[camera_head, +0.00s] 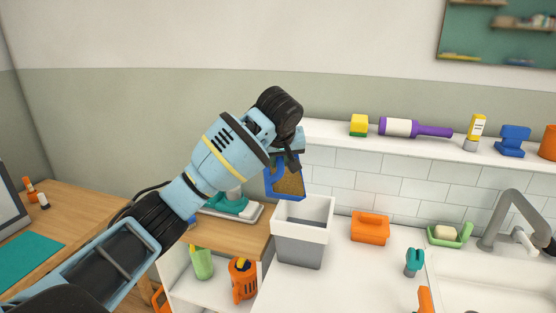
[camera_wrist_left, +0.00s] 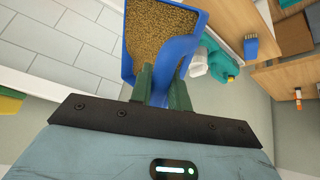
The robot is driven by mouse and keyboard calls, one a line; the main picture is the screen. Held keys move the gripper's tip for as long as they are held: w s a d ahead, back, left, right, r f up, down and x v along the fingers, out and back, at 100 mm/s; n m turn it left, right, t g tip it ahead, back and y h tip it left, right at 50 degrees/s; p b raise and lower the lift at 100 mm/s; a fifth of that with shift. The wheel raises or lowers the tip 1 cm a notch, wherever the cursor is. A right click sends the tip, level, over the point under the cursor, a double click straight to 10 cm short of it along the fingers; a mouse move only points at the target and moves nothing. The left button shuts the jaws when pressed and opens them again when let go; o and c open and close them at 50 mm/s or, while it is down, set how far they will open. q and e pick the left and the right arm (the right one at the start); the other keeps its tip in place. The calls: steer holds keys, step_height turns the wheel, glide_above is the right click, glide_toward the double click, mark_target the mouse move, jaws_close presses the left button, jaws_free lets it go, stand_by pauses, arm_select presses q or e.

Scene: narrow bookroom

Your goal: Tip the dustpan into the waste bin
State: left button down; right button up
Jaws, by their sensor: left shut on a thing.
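The blue dustpan (camera_head: 270,186) holds a layer of brown granules and is tilted, with its inside facing the camera. It hangs just above the left part of the waste bin (camera_head: 301,248). The bin is light above and grey below, and stands upright on the white counter. My left gripper (camera_head: 289,162) is shut on the dustpan's handle. In the left wrist view the gripper's green-grey fingers (camera_wrist_left: 162,87) close around the blue handle, and the granules (camera_wrist_left: 158,35) still cover the pan. The bin's inside is mostly hidden. My right gripper is not in view.
An orange box-shaped thing (camera_head: 370,227) stands right of the bin, with a green soap dish (camera_head: 449,236) and a grey tap (camera_head: 511,213) beyond. Several items line the white ledge (camera_head: 340,132) behind. The counter in front of the orange thing is clear.

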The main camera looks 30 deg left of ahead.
arm_select(q)
steer(key=shift+d, duration=0.1)
stand_by(0.3)
steer(key=shift+d+r+y, duration=0.15)
steer(key=shift+d+y, duration=0.1)
steer(key=shift+y, duration=0.15)
steer(key=shift+d, duration=0.2)
steer(key=shift+s+d+r+y, duration=0.1)
steer(key=shift+d+y, duration=0.15)
steer(key=shift+y, duration=0.15)
steer(key=shift+d+m, duration=0.25)
steer(key=shift+m, duration=0.05)
stand_by(0.5)
steer(key=shift+d+y, duration=0.2)
steer(key=shift+y, duration=0.2)
steer(key=shift+d, duration=0.2)
steer(key=shift+a+h, duration=0.8)
steer(key=shift+a, duration=0.3)
